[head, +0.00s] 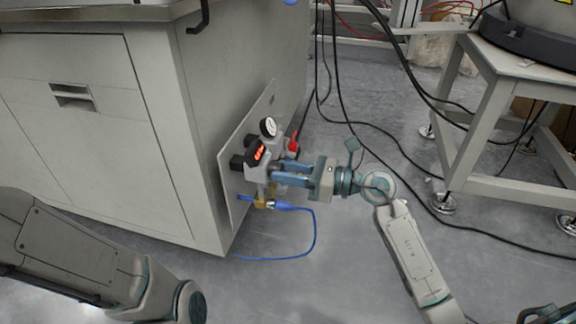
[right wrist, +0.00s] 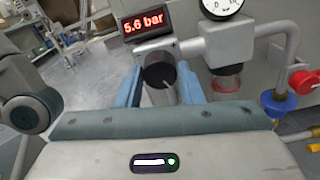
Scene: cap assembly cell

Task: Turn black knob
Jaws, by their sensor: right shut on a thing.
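The black knob (right wrist: 159,72) shows in the right wrist view, a round dark cap with a pale line on its face. It sits between the two blue fingers of my right gripper (right wrist: 158,86), which is shut on it. In the head view my right gripper (head: 281,172) reaches in from the right to the valve unit on the cabinet's side panel, and its fingers hide the knob there. The red display (right wrist: 151,22) above the knob reads 5.6 bar. My left gripper is not in view; only part of that arm shows at lower left.
A round white gauge (head: 268,127) and a red knob (head: 293,145) are close to the gripper. A blue hose (head: 314,236) hangs below. The panel (head: 226,170) is on the grey cabinet (head: 150,110). A table frame (head: 482,110) stands right, with cables on the floor.

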